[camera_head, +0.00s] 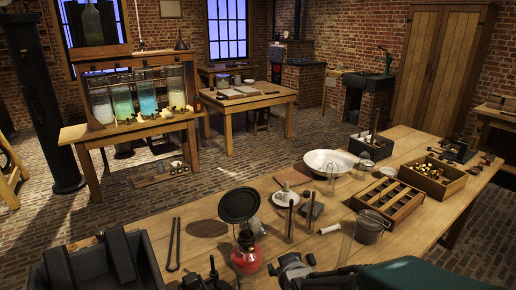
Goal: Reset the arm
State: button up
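My arm (400,274) comes in at the bottom right edge, dark with a teal part. What looks like my gripper (290,266) is at its left end, low in the picture over the near side of the long wooden table (340,225). I cannot make out the fingers clearly, nor whether they are open or shut. No held object can be made out. On a back bench, glass jars with pale, green and blue liquid stand in a row, such as the blue jar (147,97).
Left of my gripper stand a red burner (246,256) and a black disc (239,205). A dark tray (150,262) is at bottom left. A white bowl (320,160) and wooden boxes (405,215) lie farther back.

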jog(key=s+d+r+m+g+h, duration=0.1)
jog(key=s+d+r, duration=0.3)
jog(key=s, duration=0.6)
jog(key=s+d+r+m+g+h, duration=0.1)
jog(key=s+d+r+m+g, duration=0.3)
jog(key=s, duration=0.6)
notch_tip(320, 180, up, 3)
jog(key=shift+s+d+f+g, duration=0.15)
jog(key=shift+s+d+g, duration=0.15)
jog(key=shift+d, duration=0.45)
jog(key=shift+w, duration=0.1)
